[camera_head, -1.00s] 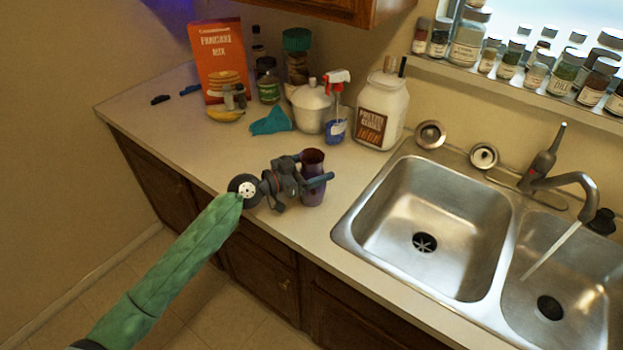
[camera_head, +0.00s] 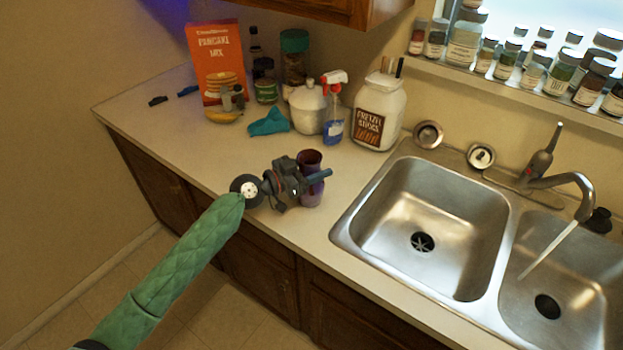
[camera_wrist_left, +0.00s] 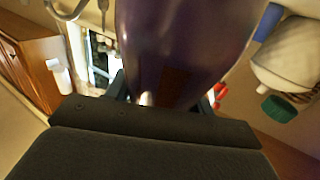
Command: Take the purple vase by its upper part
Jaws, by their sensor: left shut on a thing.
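The purple vase (camera_head: 310,160) stands upright on the counter, left of the sink, near the front edge. In the left wrist view the vase (camera_wrist_left: 180,45) fills the top middle, between the two fingers. My right gripper is in neither view.
A double sink (camera_head: 345,222) lies to the right. Behind stand a white jar (camera_head: 383,105), a spray bottle (camera_head: 333,120), a white lidded pot (camera_head: 307,108), a teal cloth (camera_head: 269,122) and an orange pancake mix box (camera_head: 215,55). The counter left of the vase is fairly clear.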

